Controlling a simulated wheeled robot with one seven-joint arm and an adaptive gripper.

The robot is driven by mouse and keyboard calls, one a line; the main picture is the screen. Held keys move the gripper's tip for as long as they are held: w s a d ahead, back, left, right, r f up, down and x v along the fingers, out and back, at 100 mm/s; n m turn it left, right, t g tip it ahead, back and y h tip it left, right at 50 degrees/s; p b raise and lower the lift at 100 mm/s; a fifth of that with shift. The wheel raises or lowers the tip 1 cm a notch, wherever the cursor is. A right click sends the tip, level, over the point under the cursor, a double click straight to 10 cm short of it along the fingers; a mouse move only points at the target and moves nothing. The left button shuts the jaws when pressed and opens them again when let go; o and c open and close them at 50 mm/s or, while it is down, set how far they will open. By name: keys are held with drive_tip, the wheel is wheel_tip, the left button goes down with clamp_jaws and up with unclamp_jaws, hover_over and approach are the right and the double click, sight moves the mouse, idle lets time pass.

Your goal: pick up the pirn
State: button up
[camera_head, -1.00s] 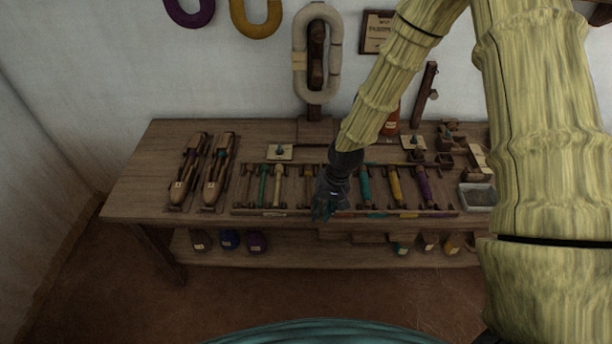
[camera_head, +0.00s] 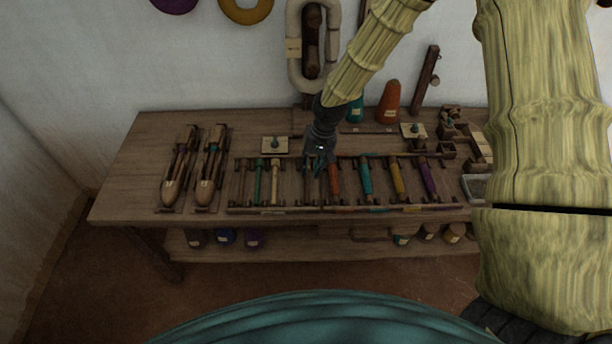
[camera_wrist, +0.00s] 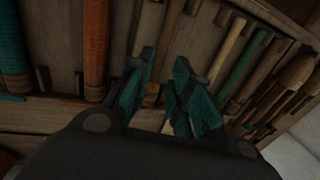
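Several pirns lie side by side in a shallow wooden rack (camera_head: 330,208) on the table. They include a green pirn (camera_head: 259,180), a cream pirn (camera_head: 275,182), an orange-red pirn (camera_head: 335,181), a teal pirn (camera_head: 366,180), a yellow pirn (camera_head: 397,178) and a purple pirn (camera_head: 427,178). Which one is meant I cannot tell. My gripper (camera_head: 318,165) is over the rack's back part, by a dark brown pirn (camera_head: 308,188), which it partly covers. In the wrist view my gripper (camera_wrist: 167,68) has its teal fingers apart, nothing held; the orange-red pirn (camera_wrist: 97,40) is left of them.
Two boat-shaped shuttles (camera_head: 210,170) lie left of the rack. A metal tray (camera_head: 478,187) is at the right. Jars (camera_head: 225,237) stand below.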

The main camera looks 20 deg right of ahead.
sight(307, 180)
drive_tip(key=shift+s+a+f+p, duration=0.1)
drive_tip(key=shift+a+f+p, duration=0.05)
drive_tip(key=shift+f, duration=0.7)
drive_tip(key=shift+w+a+f+p, duration=0.1)
drive_tip(key=shift+a+f+p, duration=0.1)
drive_tip(key=shift+f, duration=0.7)
drive_tip(key=shift+s+a+f+p, duration=0.1)
drive_tip(key=shift+a+f, duration=0.05)
drive_tip(key=shift+f, duration=0.7)
clamp_jaws()
